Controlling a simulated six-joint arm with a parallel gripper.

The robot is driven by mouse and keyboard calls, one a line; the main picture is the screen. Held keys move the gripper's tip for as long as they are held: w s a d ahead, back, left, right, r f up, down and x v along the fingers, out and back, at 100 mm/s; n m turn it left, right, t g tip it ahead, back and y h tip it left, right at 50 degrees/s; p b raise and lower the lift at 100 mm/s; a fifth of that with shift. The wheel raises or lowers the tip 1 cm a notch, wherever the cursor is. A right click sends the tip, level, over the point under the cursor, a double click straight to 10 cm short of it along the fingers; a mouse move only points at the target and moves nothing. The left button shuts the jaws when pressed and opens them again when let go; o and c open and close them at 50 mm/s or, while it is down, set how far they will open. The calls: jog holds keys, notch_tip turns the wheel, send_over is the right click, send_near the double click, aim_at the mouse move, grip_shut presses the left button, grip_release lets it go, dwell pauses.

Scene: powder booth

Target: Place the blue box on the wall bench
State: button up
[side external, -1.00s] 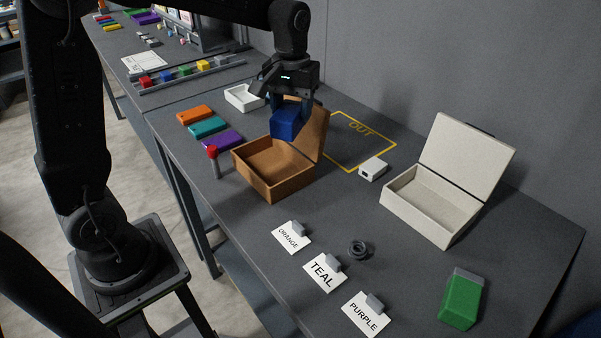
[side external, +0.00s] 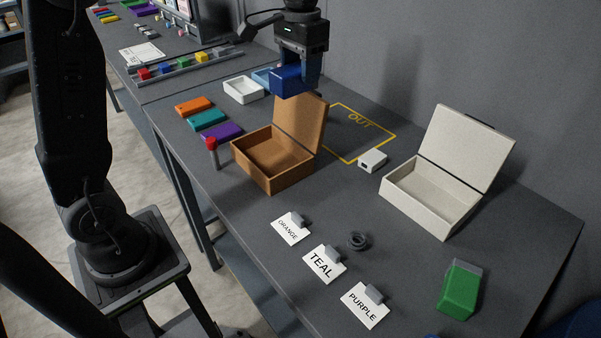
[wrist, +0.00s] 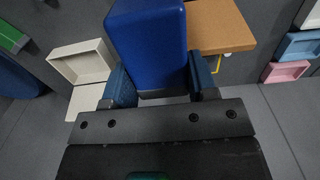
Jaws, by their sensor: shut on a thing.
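My gripper (side external: 298,75) is shut on the blue box (side external: 287,80), with its fingers on either side of it. It holds the box in the air; in the side view the box appears just above the raised lid of the brown box. In the wrist view the blue box (wrist: 150,40) sits between the fingers (wrist: 163,85) and fills the upper middle. A grey bench (side external: 400,270) runs along the grey wall, with a second bench top (side external: 125,30) beyond it at the upper left. I cannot tell which one is the wall bench.
An open brown box (side external: 270,170) and an open off-white box (side external: 430,205) stand with lids up. A yellow OUT outline (side external: 375,125) is empty inside. Orange, teal and purple blocks (side external: 208,119), a red-topped post (side external: 212,150), a white tray (side external: 243,90) and a green block (side external: 459,290) stand around.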

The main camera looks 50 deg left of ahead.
jog(key=s+f+n, duration=0.4)
jog(key=f+n, duration=0.5)
jog(key=n, duration=0.1)
jog(key=shift+s+f, duration=0.15)
jog(key=shift+f, duration=0.2)
jog(key=w+d+f, duration=0.1)
jog(key=d+f, duration=0.1)
jog(key=d, duration=0.1)
jog(key=w+d+f, duration=0.1)
jog(key=d+f, duration=0.1)
jog(key=d, duration=0.2)
jog(key=w+d+f, duration=0.1)
jog(key=d+f, duration=0.2)
jog(key=d, duration=0.1)
jog(key=shift+w, duration=0.1)
jog(key=shift+f, duration=1.8)
jog(key=shift+f, duration=0.25)
